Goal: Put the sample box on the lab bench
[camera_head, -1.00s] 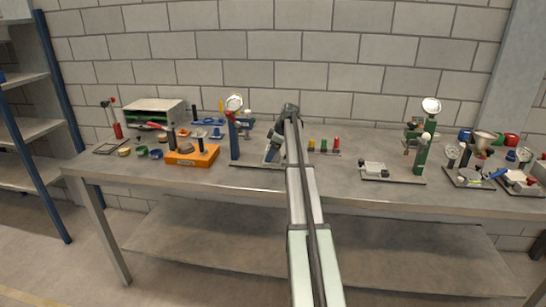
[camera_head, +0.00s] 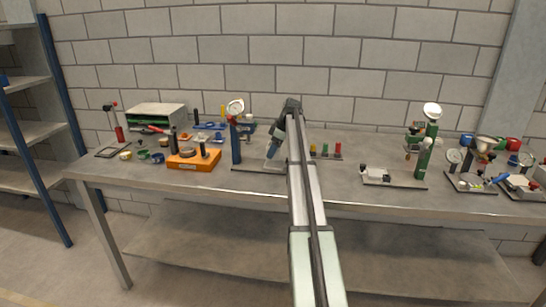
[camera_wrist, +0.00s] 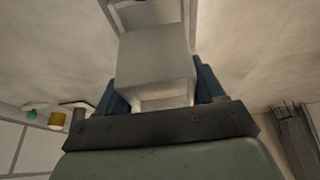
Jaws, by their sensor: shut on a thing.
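My gripper (camera_wrist: 160,100) is shut on a pale grey box-shaped thing in the wrist view, with a dark blue finger on each side of it. This box (camera_wrist: 155,65) looks like the sample box, but I see no label on it. A second pale grey block-like shape shows just beyond it at the top edge. In the head view my gripper (camera_head: 271,150) points down over the lab bench (camera_head: 330,185), near the dial-gauge stand. The held box cannot be made out there. I cannot tell whether it touches anything below.
A blue-post dial-gauge stand (camera_head: 236,145) is just left of my gripper. An orange block (camera_head: 194,160) lies farther left, and a green-and-white case (camera_head: 156,118) behind it. A green-post stand (camera_head: 424,155) is at right.

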